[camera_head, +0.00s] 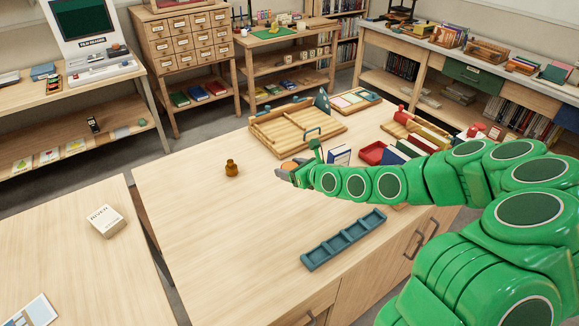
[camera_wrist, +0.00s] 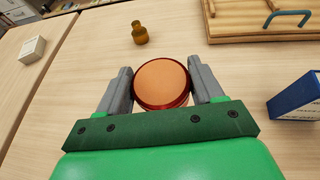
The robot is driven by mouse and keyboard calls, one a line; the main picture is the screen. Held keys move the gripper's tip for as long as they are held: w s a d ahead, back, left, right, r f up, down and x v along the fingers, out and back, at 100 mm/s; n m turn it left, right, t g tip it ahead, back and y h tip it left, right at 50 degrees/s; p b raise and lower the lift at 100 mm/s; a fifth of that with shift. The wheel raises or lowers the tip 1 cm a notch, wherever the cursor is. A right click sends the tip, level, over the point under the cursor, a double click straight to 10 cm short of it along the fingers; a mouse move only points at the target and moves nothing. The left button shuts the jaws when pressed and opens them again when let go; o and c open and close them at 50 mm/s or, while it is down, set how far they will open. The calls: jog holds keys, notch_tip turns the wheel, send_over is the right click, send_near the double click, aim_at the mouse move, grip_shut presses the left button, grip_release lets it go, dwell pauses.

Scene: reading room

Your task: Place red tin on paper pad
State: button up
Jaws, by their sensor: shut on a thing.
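My gripper (camera_head: 291,172) is shut on the red tin (camera_wrist: 162,82), a round tin with a red rim and an orange top, held between the two grey fingers. In the head view only a small orange part of the tin (camera_head: 289,165) shows, above the middle of the table. Whether the tin touches the table is hard to tell. A flat white and blue sheet or pad (camera_head: 38,312) lies on the lower left table, cut off by the picture edge. I cannot tell for sure that it is the paper pad.
A brown bottle (camera_head: 231,168) stands left of my gripper. A slatted wooden board (camera_head: 297,130) lies behind it. A blue divided tray (camera_head: 343,240) lies in front. Books and a red tray (camera_head: 370,153) are to the right. A white box (camera_head: 106,221) sits on the left table. The table's left part is clear.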

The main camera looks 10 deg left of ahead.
jog(key=shift+s+d+r, duration=0.2)
jog(key=shift+s+d, duration=0.2)
jog(key=shift+s, duration=0.25)
jog(key=shift+s+d+r, duration=0.1)
jog(key=shift+s+r, duration=0.3)
jog(key=shift+s, duration=0.2)
jog(key=shift+s+d+r, duration=0.1)
jog(key=shift+s+d, duration=0.15)
jog(key=shift+s, duration=0.15)
